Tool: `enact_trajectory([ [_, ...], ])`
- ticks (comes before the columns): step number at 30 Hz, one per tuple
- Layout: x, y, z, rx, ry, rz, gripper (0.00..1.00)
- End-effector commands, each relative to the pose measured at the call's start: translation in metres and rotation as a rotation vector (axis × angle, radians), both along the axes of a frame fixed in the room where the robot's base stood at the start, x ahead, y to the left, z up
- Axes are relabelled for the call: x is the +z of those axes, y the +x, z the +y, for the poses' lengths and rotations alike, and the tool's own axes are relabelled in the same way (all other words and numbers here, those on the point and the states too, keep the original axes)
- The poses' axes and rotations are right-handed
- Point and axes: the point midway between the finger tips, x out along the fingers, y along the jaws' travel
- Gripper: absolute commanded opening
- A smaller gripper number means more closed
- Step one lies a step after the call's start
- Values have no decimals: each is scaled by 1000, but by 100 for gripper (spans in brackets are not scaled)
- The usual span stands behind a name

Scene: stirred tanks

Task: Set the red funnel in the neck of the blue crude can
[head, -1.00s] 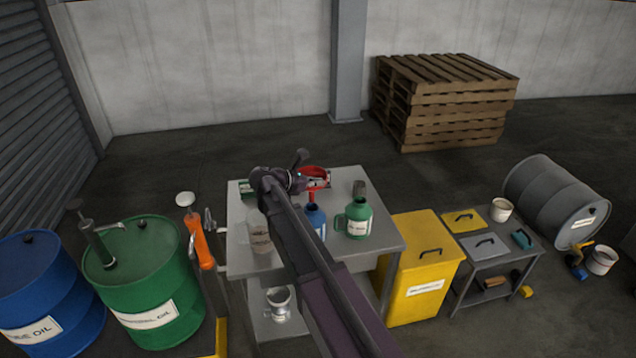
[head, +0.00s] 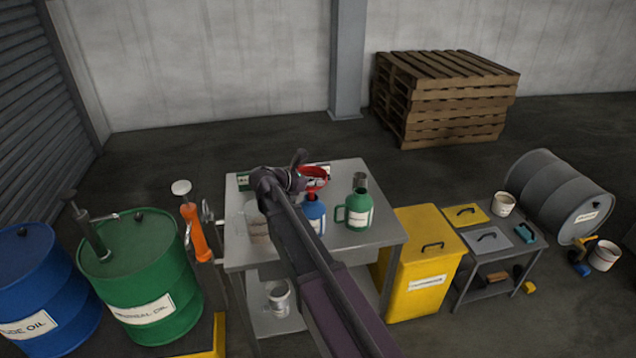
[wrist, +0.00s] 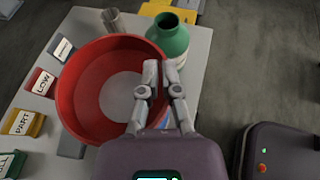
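The red funnel (head: 316,172) is held over the blue crude can (head: 313,212) on the grey table. In the wrist view its wide bowl (wrist: 82,85) opens toward the camera. My gripper (wrist: 161,68) is shut on the funnel's right rim; its fingers are close together there. In the head view the spout is down at the can's top, but I cannot tell whether it is inside the neck. The bowl and my fingers hide the neck in the wrist view, where only a sliver of blue shows.
A green jug (head: 358,211) stands just right of the blue can. A clear beaker (head: 256,226) is to the left, partly behind my arm. Labelled blocks (wrist: 40,82) line the table's edge. A yellow bin (head: 420,262) stands right of the table.

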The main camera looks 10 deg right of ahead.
Motion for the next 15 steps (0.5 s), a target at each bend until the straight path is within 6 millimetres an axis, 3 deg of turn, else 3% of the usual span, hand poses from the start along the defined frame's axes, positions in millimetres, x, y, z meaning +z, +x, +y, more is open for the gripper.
enact_trajectory([
  [15,-23,0,0,0,0,0,0],
])
